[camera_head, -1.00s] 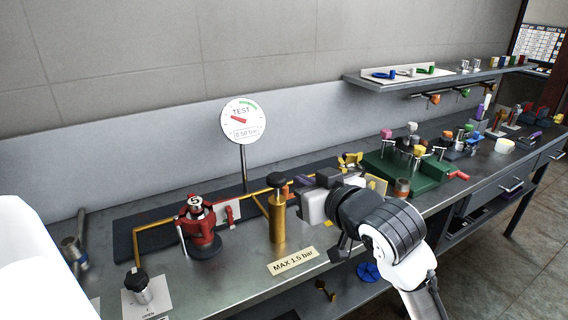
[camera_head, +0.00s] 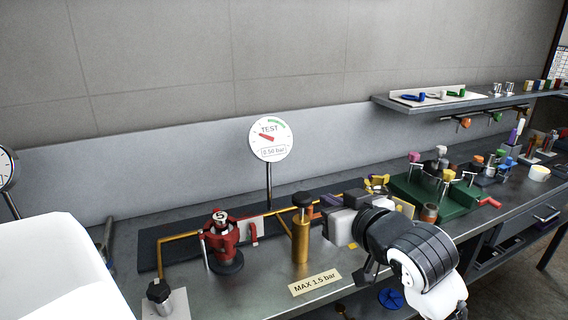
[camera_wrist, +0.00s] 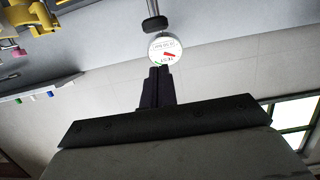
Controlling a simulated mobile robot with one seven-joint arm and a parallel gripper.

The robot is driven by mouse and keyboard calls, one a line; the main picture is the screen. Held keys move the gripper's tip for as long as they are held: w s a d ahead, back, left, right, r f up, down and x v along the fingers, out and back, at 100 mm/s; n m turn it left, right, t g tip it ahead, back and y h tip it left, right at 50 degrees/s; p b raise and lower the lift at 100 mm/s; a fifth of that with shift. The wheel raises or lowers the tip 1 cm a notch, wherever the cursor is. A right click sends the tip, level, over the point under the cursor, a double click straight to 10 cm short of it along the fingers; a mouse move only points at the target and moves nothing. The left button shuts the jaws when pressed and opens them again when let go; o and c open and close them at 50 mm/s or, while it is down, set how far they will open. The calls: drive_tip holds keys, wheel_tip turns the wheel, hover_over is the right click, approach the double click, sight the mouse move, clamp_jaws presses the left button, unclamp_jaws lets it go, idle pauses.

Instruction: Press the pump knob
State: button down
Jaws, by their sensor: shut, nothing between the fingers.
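The pump is an upright brass cylinder (camera_head: 301,242) on the bench, topped by a black knob (camera_head: 302,199). My gripper (camera_head: 328,201) is shut and empty, just right of the knob in the head view, at about its height. I cannot tell whether they touch; a small gap seems to show. The wrist view shows the dark closed fingers (camera_wrist: 156,88) pointing toward the round TEST gauge, with a dark knob-like end (camera_wrist: 154,23) above it that I cannot identify surely. The TEST gauge (camera_head: 272,139) reads 0.50 bar. A label (camera_head: 315,283) reads MAX 1.5 bar.
A red valve body marked 5 (camera_head: 222,243) stands left of the pump, joined by brass pipe. A black knob on a plate (camera_head: 159,292) is at front left. A green fixture (camera_head: 441,198) stands to the right. A shelf (camera_head: 470,97) hangs at back right.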

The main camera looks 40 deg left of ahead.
drive_tip(key=shift+s+r+b, duration=0.1)
drive_tip(key=shift+r+b, duration=0.5)
drive_tip(key=shift+r, duration=0.85)
drive_tip(key=p, duration=0.3)
hover_over(302, 199)
drive_tip(key=d, duration=0.1)
wheel_tip(302, 199, down, 2)
wheel_tip(302, 199, down, 4)
drive_tip(key=shift+d+f, duration=0.15)
drive_tip(key=shift+f, duration=0.1)
drive_tip(key=shift+f, duration=0.15)
